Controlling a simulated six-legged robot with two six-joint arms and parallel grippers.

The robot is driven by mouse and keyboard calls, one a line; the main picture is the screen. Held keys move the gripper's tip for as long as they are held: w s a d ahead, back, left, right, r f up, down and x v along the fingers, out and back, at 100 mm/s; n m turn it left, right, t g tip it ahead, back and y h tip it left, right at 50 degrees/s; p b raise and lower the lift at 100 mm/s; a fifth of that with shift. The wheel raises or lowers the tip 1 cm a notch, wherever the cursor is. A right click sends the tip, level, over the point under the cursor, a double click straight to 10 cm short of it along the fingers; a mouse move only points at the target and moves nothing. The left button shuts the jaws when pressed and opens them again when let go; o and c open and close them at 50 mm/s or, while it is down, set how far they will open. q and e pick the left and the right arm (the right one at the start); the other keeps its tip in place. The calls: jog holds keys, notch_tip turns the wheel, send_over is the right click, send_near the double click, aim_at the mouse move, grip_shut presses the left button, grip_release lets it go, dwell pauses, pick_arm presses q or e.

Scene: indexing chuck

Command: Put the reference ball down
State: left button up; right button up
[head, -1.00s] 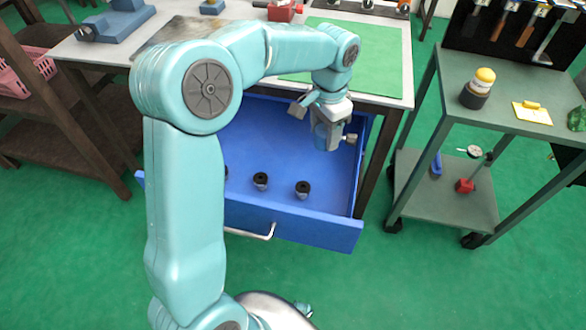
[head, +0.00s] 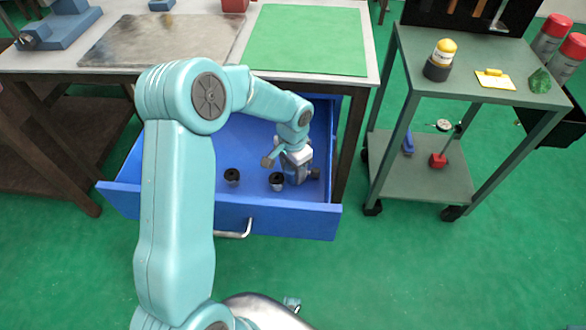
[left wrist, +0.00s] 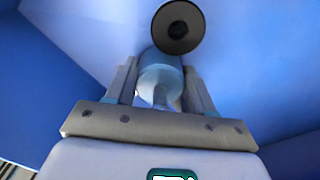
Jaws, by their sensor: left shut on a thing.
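My left gripper (head: 294,178) is low inside the open blue drawer (head: 190,205), at its right side. In the left wrist view its fingers (left wrist: 160,88) are shut on a pale blue-grey rounded thing (left wrist: 160,76), which I take to be the reference ball. Its far end is partly hidden. A black round piece with a dark central hole (left wrist: 178,27) lies just beyond it. In the head view two small black pieces stand on the drawer floor, one (head: 277,180) close beside the gripper and one (head: 232,176) further left. I cannot see my right gripper.
The table above holds a green mat (head: 310,40) and a grey metal plate (head: 160,40). The drawer's front wall and metal handle (head: 235,230) face me. A green cart (head: 490,105) stands at right, with a yellow-topped container (head: 441,60) on top.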

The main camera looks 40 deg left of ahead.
pick_arm(q)
jog(key=shift+r, duration=0.15)
jog(key=shift+s, duration=0.1)
jog(key=shift+f, duration=0.3)
jog(key=o, duration=1.3)
jog(key=shift+o, duration=0.2)
jog(key=shift+r, duration=0.1)
jog(key=shift+r, duration=0.25)
notch_tip(320, 180, up, 12)
jog(key=shift+f+p, duration=0.1)
jog(key=shift+p, duration=0.9)
